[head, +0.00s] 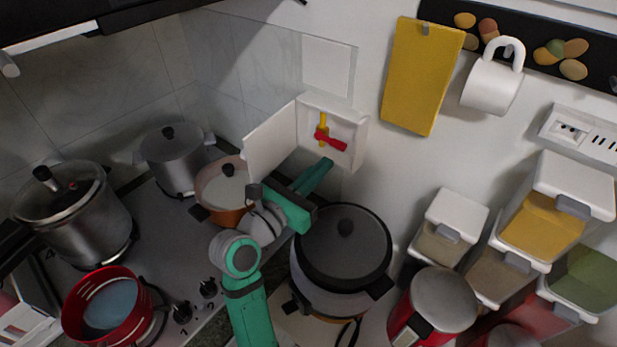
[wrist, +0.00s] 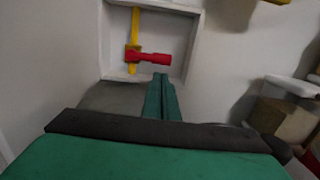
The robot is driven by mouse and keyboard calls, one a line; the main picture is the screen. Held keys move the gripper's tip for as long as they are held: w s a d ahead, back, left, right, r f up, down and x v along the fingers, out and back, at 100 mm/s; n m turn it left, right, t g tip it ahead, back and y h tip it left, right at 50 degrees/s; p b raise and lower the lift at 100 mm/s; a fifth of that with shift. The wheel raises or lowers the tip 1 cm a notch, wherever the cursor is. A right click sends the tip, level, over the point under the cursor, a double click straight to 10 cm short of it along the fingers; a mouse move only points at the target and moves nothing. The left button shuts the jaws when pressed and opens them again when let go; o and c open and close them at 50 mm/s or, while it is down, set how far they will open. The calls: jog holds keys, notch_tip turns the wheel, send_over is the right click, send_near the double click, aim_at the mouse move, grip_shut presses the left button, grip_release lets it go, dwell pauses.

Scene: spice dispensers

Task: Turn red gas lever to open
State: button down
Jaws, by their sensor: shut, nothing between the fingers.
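The red gas lever (head: 331,141) sits on a yellow vertical pipe (head: 322,122) inside an open white wall box (head: 358,140). The lever lies roughly crosswise to the pipe, pointing right. In the wrist view the red lever (wrist: 150,58) also lies across the yellow pipe (wrist: 134,30), its free end to the right. My green gripper (head: 325,168) is just below the box. In the wrist view my gripper's fingers (wrist: 161,78) are together and empty, with their tips just below the lever's right end.
The box's white door (head: 271,141) stands open to the left. A grey-lidded cooker (head: 343,250) is below my gripper, and an orange pot (head: 222,190) is to its left. A yellow board (head: 421,78) and a white mug (head: 492,84) hang at upper right. Spice dispensers (head: 545,225) line the right wall.

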aim_at(332, 140)
jog(key=shift+x, duration=1.6)
